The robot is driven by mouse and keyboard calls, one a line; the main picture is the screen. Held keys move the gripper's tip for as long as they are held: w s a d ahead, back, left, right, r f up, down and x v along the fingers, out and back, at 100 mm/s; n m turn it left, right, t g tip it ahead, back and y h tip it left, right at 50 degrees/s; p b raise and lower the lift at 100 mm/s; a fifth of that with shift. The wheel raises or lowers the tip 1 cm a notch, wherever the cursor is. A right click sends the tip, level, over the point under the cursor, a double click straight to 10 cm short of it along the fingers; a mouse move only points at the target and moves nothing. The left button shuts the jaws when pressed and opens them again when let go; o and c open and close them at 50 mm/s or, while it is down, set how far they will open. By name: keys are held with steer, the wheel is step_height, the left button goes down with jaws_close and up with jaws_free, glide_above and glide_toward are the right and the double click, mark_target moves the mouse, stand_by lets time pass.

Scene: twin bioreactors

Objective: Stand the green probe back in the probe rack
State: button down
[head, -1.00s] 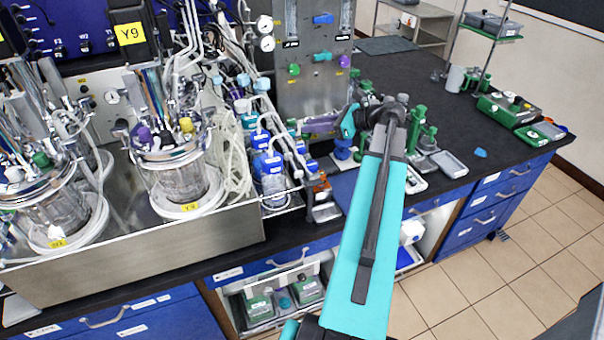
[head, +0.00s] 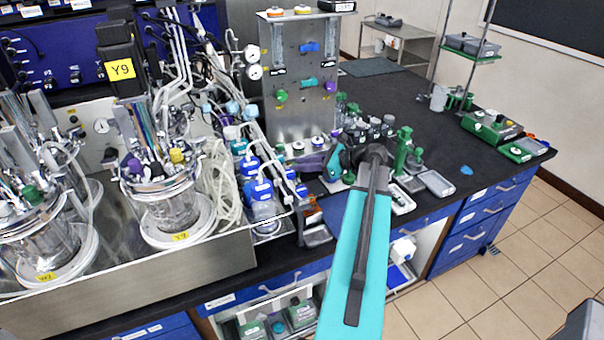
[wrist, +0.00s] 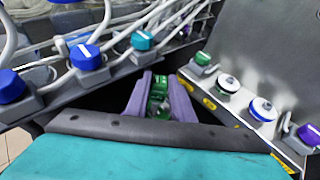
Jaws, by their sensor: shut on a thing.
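My gripper (wrist: 162,104) shows in the wrist view as two lavender fingers closed around a green thing, which I take to be the green probe (wrist: 159,88). Only a short green part shows between the fingers; its lower end is hidden. In the head view my gripper (head: 306,164) is low over the bench, in front of the grey valve panel (head: 298,112) and right of the blue-capped bottles (head: 258,188). The probe cannot be made out there. I cannot tell which item is the probe rack.
Tubes and blue and teal caps (wrist: 143,41) crowd the left of the wrist view. A ledge with several capped ports (wrist: 229,87) stands close on the right. A green stand (head: 402,150) and grey trays (head: 437,183) are right of my arm. The black bench (head: 400,95) is clear farther back.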

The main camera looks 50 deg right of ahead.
mark_target(299, 175)
steer(key=shift+f, duration=0.25)
steer(key=shift+f+p, duration=0.55)
steer(key=shift+f, duration=1.3)
steer(key=shift+f, duration=0.3)
steer(key=c, duration=1.5)
jaws_free()
steer(key=shift+c, duration=0.2)
steer(key=shift+r, duration=0.2)
steer(key=shift+s+r, duration=0.1)
steer(key=shift+s, duration=0.1)
steer(key=b+v, duration=0.4)
steer(key=v, duration=0.7)
steer(key=shift+s+r, duration=0.25)
